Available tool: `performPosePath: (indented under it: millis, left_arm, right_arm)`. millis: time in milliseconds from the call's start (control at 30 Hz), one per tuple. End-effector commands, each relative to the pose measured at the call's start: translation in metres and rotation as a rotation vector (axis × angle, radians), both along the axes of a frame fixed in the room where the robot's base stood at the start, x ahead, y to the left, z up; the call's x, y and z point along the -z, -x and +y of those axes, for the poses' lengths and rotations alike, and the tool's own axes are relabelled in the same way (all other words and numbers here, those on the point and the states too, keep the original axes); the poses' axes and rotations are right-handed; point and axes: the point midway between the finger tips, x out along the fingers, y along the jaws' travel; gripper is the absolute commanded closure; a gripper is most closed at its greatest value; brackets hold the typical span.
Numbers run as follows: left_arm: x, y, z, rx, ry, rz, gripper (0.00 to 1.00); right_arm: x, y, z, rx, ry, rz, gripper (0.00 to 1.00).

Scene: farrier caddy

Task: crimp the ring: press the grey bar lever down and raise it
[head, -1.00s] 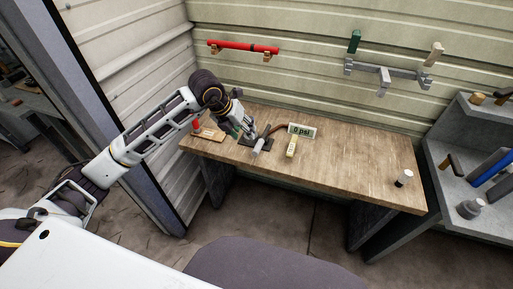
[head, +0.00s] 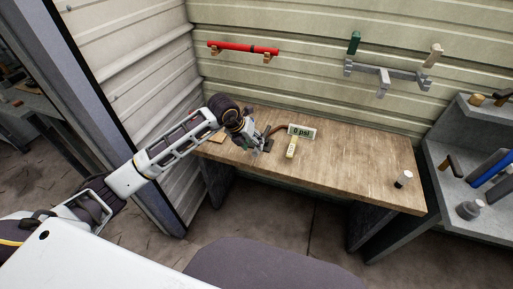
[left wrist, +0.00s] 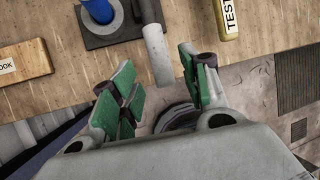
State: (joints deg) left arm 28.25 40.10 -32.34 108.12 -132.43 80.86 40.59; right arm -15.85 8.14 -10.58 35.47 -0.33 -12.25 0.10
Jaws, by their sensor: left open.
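The grey bar lever (left wrist: 157,52) is a round bar reaching from the dark base plate (left wrist: 112,34) past the table edge in the left wrist view. My left gripper (left wrist: 158,72) is open, its green-padded fingers on either side of the bar's free end, with gaps showing. In the head view, my left gripper (head: 259,146) is over the table's left part and hides most of the lever. A blue cylinder (left wrist: 100,10) stands on the plate. I cannot make out the ring. My right gripper is out of view.
A 0 psi display (head: 303,132) and a yellow TEST tag (head: 291,149) stand right of the gripper. A wooden block (left wrist: 22,66) lies left of the plate.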

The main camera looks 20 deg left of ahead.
Motion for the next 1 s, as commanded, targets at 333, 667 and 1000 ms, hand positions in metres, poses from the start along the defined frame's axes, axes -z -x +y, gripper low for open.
performPosePath:
  millis: [333, 667, 1000]
  left_arm:
    - [0.036, -0.016, -0.010, -0.002, 0.001, 0.001, 0.54]
    - [0.045, -0.020, -0.012, -0.001, -0.001, -0.001, 0.54]
    - [0.045, -0.019, -0.012, 0.000, -0.001, 0.000, 0.75]
  right_arm:
    - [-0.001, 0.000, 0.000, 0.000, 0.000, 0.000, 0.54]
    - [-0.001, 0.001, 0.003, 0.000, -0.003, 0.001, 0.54]
    - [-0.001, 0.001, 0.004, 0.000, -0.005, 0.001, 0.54]
